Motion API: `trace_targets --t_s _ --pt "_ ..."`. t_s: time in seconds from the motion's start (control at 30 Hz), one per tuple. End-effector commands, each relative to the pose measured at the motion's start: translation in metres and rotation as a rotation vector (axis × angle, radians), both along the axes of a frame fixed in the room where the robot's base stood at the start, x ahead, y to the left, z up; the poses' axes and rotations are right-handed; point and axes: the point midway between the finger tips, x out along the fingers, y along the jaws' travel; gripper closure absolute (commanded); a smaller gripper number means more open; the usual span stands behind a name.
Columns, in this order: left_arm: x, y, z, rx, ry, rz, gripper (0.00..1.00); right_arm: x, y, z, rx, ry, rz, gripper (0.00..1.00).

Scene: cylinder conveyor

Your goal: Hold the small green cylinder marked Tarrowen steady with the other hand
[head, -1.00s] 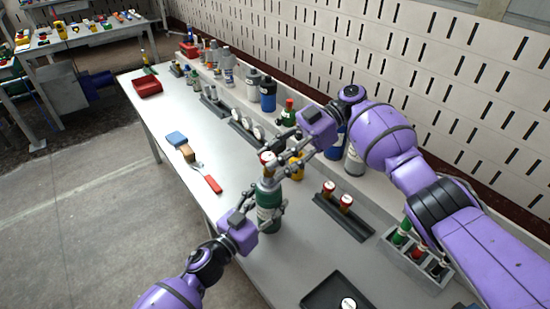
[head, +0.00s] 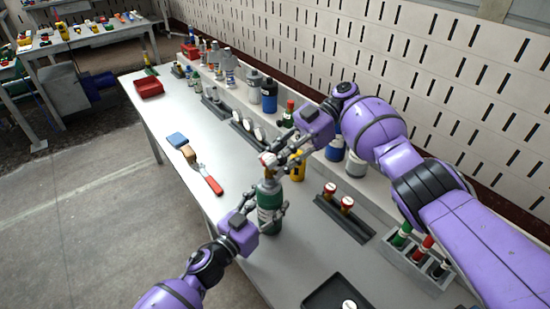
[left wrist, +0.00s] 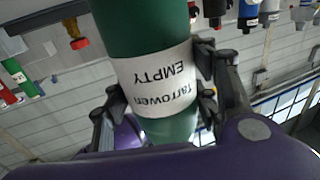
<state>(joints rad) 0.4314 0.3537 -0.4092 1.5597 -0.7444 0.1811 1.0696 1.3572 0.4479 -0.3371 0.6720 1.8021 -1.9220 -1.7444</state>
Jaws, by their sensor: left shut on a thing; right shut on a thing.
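The small green cylinder (head: 268,198) stands upright at the near part of the bench in the head view. In the left wrist view its white label (left wrist: 158,80) reads "Tarrowen" and "EMPTY", upside down. My left gripper (head: 270,214) is shut around the cylinder's body, with a finger on each side in the left wrist view. My right gripper (head: 271,161) is shut on the red-and-white cap (head: 268,159) at the cylinder's top. The fingers partly hide the cap and body.
A black rack with two red-capped items (head: 346,203) stands to the right. A grey crate of small cylinders (head: 416,262) and a black tray (head: 328,291) are nearer. A red-handled tool (head: 212,185) lies left on clear bench.

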Motion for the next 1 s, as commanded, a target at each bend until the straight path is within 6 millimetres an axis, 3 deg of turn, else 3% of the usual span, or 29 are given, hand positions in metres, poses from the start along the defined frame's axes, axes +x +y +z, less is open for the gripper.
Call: trace_targets --t_s 0.7,1.0 --pt "0.0003 0.0004 -0.0006 0.0 0.001 0.002 0.77 -0.01 -0.0035 -0.0025 -0.001 0.002 -0.477 1.0" --pt "0.0005 0.0006 -0.0005 0.0 0.001 0.002 0.77 -0.0096 -0.0038 -0.0016 -0.001 0.005 -0.522 1.0"
